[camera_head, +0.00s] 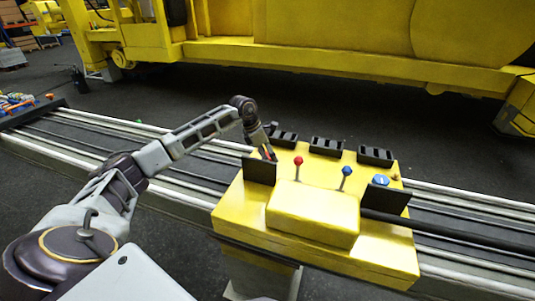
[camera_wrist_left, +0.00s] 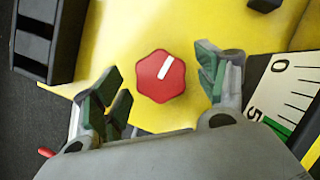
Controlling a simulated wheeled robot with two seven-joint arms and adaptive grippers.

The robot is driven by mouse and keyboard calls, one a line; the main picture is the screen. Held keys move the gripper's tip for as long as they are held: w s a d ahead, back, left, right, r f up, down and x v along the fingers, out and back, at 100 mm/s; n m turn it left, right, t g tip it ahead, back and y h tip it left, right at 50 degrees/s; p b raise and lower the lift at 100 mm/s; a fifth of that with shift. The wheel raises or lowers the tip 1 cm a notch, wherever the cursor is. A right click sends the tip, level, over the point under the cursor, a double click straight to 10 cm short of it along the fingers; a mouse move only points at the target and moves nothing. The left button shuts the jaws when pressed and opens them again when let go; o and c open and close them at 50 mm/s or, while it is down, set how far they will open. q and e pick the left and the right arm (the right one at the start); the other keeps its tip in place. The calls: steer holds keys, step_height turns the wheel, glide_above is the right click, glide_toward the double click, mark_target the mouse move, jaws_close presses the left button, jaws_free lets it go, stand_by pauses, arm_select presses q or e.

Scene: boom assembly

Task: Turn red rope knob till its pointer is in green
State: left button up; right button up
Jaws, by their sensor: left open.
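The red rope knob (camera_wrist_left: 160,77) is a six-lobed knob on the yellow console in the left wrist view. Its white pointer line points to the upper right. My left gripper (camera_wrist_left: 162,80) is open, with one green-padded finger on each side of the knob, apparently apart from it. A white scale (camera_wrist_left: 283,94) with black ticks, a 5 and a green band (camera_wrist_left: 276,127) shows at the right, partly cut off. No needle shows on it. In the head view my left gripper (camera_head: 266,146) is over the console's back left, where I cannot clearly make out the knob.
The yellow console (camera_head: 235,222) has a red ball lever (camera_head: 298,161), a blue ball lever (camera_head: 346,171) and a blue knob (camera_head: 380,180). Black upright panels (camera_head: 259,171) and black slotted blocks (camera_head: 327,147) stand close to my gripper. A black bar (camera_head: 450,232) extends right.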

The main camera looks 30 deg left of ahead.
steer(key=shift+s, duration=0.2)
arm_select(q)
steer(key=c, duration=1)
steer(key=shift+n, duration=0.4)
arm_select(e)
steer(key=shift+f, duration=0.1)
arm_select(q)
steer(key=shift+n, duration=0.3)
steer(key=shift+d+n+t+y+b, duration=0.1)
steer(key=shift+n+t+y+b, duration=0.25)
steer(key=shift+n, duration=0.45)
arm_select(e)
steer(key=shift+w+d+f, duration=0.25)
steer(key=shift+d, duration=0.1)
arm_select(q)
steer(key=shift+n+y, duration=0.25)
steer(key=shift+n, duration=0.25)
arm_select(e)
steer(key=shift+d, duration=0.1)
arm_select(q)
steer(key=o, duration=1)
